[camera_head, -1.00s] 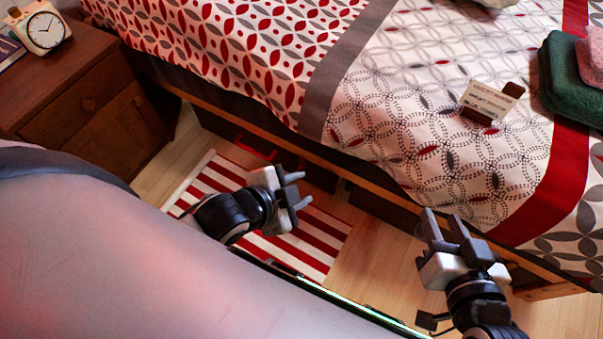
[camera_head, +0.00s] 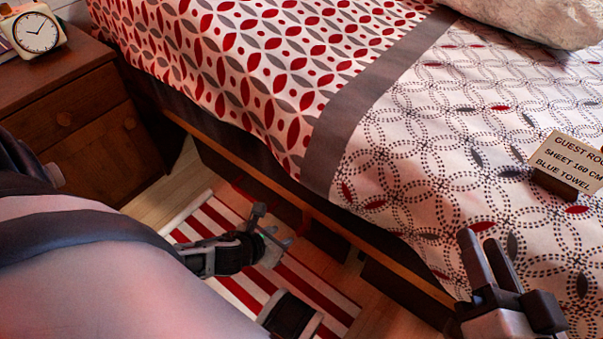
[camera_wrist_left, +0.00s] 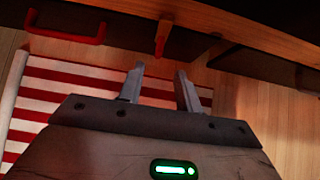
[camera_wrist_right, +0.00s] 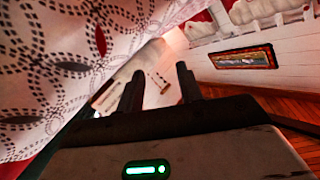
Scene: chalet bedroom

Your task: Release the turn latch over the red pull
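The red pull (camera_wrist_left: 66,28) is a bar handle on the dark drawer front under the bed, at the upper left of the left wrist view. A small reddish-brown upright piece (camera_wrist_left: 163,36) hangs below the wooden bed rail, right of the pull; it looks like the turn latch. My left gripper (camera_wrist_left: 158,72) is open and empty, its fingers pointing toward that piece with a visible gap. In the head view my left gripper (camera_head: 273,226) is low beside the bed, over the striped rug. My right gripper (camera_head: 482,245) is open and empty beside the bedspread.
The bed rail (camera_wrist_left: 262,35) runs above the drawers. A red-and-white striped rug (camera_head: 233,293) lies on the floor. A sign card (camera_head: 568,163) stands on the bedspread (camera_head: 415,130). A wooden nightstand (camera_head: 75,115) with a clock (camera_head: 35,33) is at the left.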

